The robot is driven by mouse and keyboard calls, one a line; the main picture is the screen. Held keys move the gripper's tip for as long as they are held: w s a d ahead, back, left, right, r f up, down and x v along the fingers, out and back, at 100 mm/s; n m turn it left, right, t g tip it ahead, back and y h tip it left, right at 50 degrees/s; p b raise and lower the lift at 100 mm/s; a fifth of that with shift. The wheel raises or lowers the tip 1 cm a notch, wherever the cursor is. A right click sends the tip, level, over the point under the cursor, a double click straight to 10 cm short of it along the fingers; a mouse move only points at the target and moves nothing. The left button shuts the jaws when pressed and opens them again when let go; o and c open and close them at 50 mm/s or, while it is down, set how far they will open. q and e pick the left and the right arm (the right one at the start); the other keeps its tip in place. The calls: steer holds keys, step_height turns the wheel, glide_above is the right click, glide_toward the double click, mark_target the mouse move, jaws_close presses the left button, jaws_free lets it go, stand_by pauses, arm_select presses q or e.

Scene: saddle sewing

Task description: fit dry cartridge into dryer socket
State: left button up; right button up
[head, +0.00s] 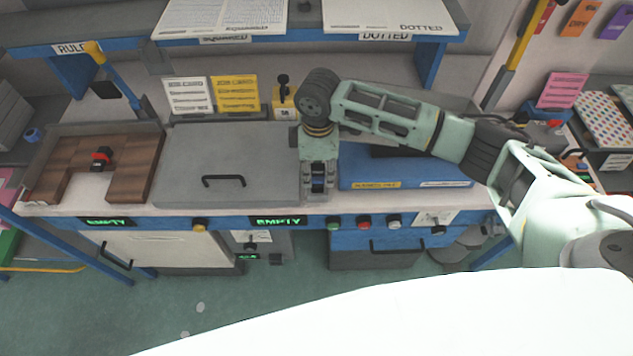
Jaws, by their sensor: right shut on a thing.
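My right gripper (318,182) points down at the front of the bench, between the grey lidded box and the blue box. It is shut on a small dark blue piece (318,184), mostly hidden by the fingers. I cannot tell from this view whether this piece is the dry cartridge. I cannot make out the dryer socket for certain. An orange card (580,18) with lettering like "DRY" hangs at the upper right. My left gripper is not in view.
The grey box (228,150) with a black handle stands left of the gripper. The blue box (365,168) is close on its right. A brown wooden piece (130,150) lies in a tray at the left. Buttons and "EMPTY" displays (278,221) line the bench's blue front edge.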

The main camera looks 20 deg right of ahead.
mark_target(318, 165)
steer(key=shift+r+p, duration=1.8)
steer(key=shift+p, duration=0.05)
steer(key=shift+f, duration=0.1)
